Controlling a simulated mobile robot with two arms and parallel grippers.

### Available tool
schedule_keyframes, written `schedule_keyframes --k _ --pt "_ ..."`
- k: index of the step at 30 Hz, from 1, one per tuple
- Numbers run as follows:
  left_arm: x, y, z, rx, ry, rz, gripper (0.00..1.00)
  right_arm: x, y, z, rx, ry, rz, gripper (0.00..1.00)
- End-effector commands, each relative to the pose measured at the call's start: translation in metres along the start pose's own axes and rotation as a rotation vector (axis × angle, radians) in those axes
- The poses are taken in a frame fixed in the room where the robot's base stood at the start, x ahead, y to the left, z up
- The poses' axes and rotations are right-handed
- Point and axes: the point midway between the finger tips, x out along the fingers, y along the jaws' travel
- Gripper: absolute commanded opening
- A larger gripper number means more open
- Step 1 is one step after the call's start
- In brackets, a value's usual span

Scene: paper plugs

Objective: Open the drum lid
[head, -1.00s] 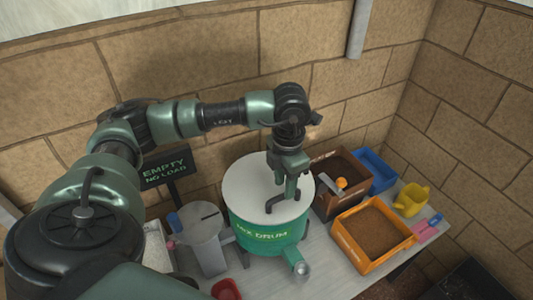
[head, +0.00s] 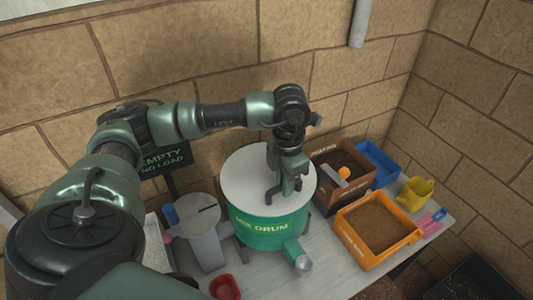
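The green mix drum (head: 262,226) stands on the bench, with its flat white lid (head: 243,180) lying on top, closed. My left gripper (head: 282,196) points down over the right part of the lid, at the dark lid handle. The fingers and the handle overlap in this view, so I cannot tell whether they grip it. A green spout with a round grey end (head: 302,264) sticks out at the drum's front. My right gripper does not show.
Right of the drum are a brown box (head: 345,172) with an orange-knobbed tool, an orange tray (head: 375,228) of brown material, a blue bin (head: 379,165) and a yellow cup (head: 416,193). Left are a grey cylinder (head: 203,235), a dark sign (head: 166,160) and a red dish (head: 225,287).

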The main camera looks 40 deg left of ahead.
Motion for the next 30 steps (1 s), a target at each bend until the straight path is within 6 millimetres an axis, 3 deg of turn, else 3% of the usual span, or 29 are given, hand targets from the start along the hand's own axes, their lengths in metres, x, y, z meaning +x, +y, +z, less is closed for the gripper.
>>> schedule_keyframes --k 14,30 --pt "-0.005 0.002 0.000 -0.001 -0.001 0.001 0.00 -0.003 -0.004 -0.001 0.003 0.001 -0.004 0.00" --pt "-0.051 0.019 0.001 -0.004 -0.003 0.003 0.00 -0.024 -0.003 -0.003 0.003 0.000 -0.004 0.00"
